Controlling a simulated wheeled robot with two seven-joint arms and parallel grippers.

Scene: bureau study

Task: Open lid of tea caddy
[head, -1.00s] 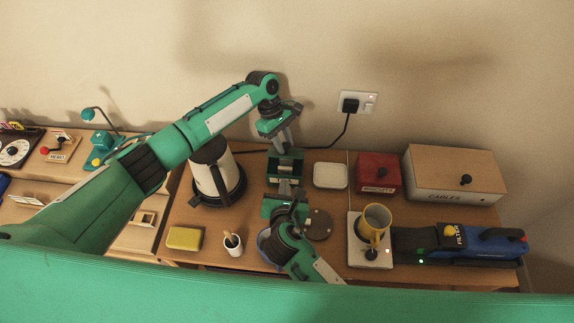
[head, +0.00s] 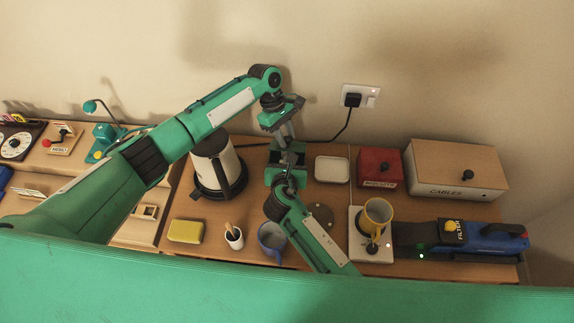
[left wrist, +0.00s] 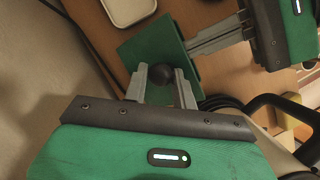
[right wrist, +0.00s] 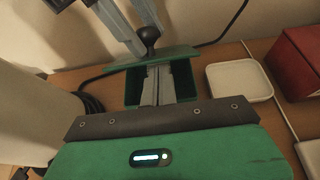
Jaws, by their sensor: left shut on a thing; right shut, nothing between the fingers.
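The green tea caddy (head: 273,176) stands at the back of the desk, largely covered by my grippers in the head view. Its green lid (left wrist: 150,42) has a black ball knob (left wrist: 160,75). My left gripper (left wrist: 162,88) is shut on this knob from above; the gripper also shows in the head view (head: 286,140). In the right wrist view the lid (right wrist: 178,56) lies across the top, with dark green surfaces below it; I cannot tell how far it is raised. My right gripper (right wrist: 158,72) is shut and empty, its fingertips close under the lid's near edge.
A kettle (head: 212,165) stands left of the caddy. A white dish (head: 332,170), a red box (head: 379,168) and a cables box (head: 456,170) are to the right. A blue-grey mug (head: 271,240), a small white pot (head: 234,238) and a yellow sponge (head: 186,231) sit in front.

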